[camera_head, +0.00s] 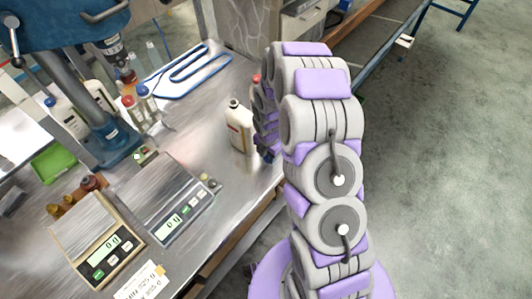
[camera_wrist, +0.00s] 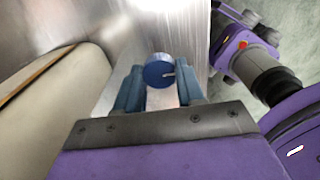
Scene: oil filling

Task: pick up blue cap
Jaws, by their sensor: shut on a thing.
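The blue cap (camera_wrist: 157,71) is a round dark-blue disc with a small pale mark, in the middle of the wrist view. My gripper (camera_wrist: 161,83) has its two blue fingers on either side of the cap and is shut on it. The metal behind the cap is blurred, so I cannot tell whether the cap touches the surface. In the head view my arm reaches to the table's right edge, and its own links hide the gripper and the cap.
A white bottle with a black cap (camera_head: 239,126) stands on the metal table (camera_head: 225,205) just left of my arm. Two scales (camera_head: 97,240) (camera_head: 185,212) are at the front left. A blue-columned stand (camera_head: 118,150) and several bottles are farther left. Open floor lies right.

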